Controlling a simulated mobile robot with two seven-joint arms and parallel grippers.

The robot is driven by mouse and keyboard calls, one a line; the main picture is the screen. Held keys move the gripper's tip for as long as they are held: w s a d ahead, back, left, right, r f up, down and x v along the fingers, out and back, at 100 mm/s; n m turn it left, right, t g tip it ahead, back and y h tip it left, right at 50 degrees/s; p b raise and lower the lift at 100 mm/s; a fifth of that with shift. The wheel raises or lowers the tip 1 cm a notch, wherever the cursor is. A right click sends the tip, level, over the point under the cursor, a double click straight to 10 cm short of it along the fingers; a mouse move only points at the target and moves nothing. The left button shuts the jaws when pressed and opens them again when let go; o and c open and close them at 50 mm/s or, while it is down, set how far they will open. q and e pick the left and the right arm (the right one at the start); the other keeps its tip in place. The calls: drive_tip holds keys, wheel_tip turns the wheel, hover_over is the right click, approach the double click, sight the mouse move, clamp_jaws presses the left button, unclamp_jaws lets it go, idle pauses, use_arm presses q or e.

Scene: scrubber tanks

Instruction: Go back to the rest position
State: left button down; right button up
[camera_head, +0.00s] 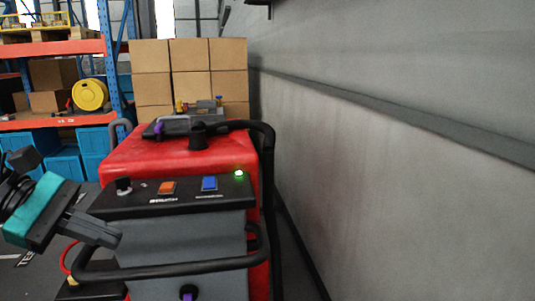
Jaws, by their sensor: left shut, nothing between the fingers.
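My left gripper (108,238) comes in at the lower left on a dark wrist with a teal band. It is shut and empty, beside the near left edge of the scrubber. The red and grey scrubber (190,240) stands upright in the middle. Its black panel has a dark knob (124,186), an orange switch (167,188), a blue switch (209,184) and a lit green lamp (239,174). I cannot tell whether the gripper touches the scrubber. My right gripper is not in view.
A grey wall (400,170) runs close along the scrubber's right side. A black handlebar (170,272) crosses its front. Stacked cardboard boxes (190,70) stand behind it. A shelf rack (60,48) with blue bins and a yellow reel (90,94) stands at the left.

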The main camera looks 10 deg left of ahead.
use_arm(q)
wheel_tip(320, 180, down, 17)
drive_tip(key=w+a+n+t+y, duration=0.1)
drive_tip(key=n+t, duration=0.5)
drive_tip(key=n, duration=0.9)
drive_tip(key=w+a+n+t+y, duration=0.15)
drive_tip(key=n+t, duration=0.45)
drive_tip(key=n, duration=1)
drive_tip(key=s+d+f+n+g+y, duration=0.2)
drive_tip(key=s+d+f+n, duration=0.3)
drive_tip(key=f+n, duration=0.5)
drive_tip(key=s+d+f+n+g+y, duration=0.2)
drive_tip(key=s+d+f+n+y, duration=0.2)
drive_tip(key=d+f+n, duration=0.4)
wheel_tip(320, 180, down, 2)
drive_tip(key=s+n, duration=0.1)
drive_tip(key=n, duration=0.3)
drive_tip(key=shift+s+f+g, duration=0.25)
drive_tip(key=shift+s+g, duration=0.1)
drive_tip(key=shift+g, duration=0.05)
